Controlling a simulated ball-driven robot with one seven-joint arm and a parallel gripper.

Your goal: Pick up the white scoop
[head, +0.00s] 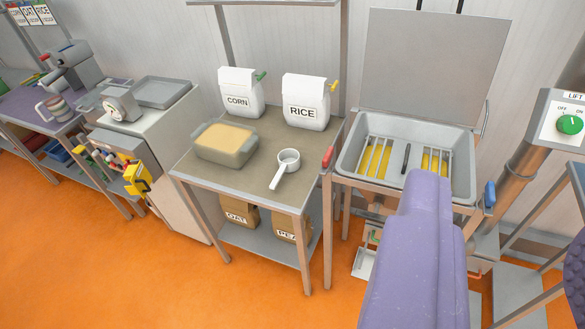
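The white scoop (286,166) lies on the brown top of the metal table (256,186). Its round cup is toward the back and its handle points toward the front left. My purple arm (419,245) rises from the bottom of the view, right of the table and in front of the metal basin. My gripper's fingers do not show; they are hidden or out of view. Nothing touches the scoop, and there is bare tabletop around it.
A grey tub (225,146) stands left of the scoop. A corn bag (241,92) and a rice bag (307,101) stand behind. A metal basin (461,186) with an open lid is on the right. Orange floor (110,270) is clear at front left.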

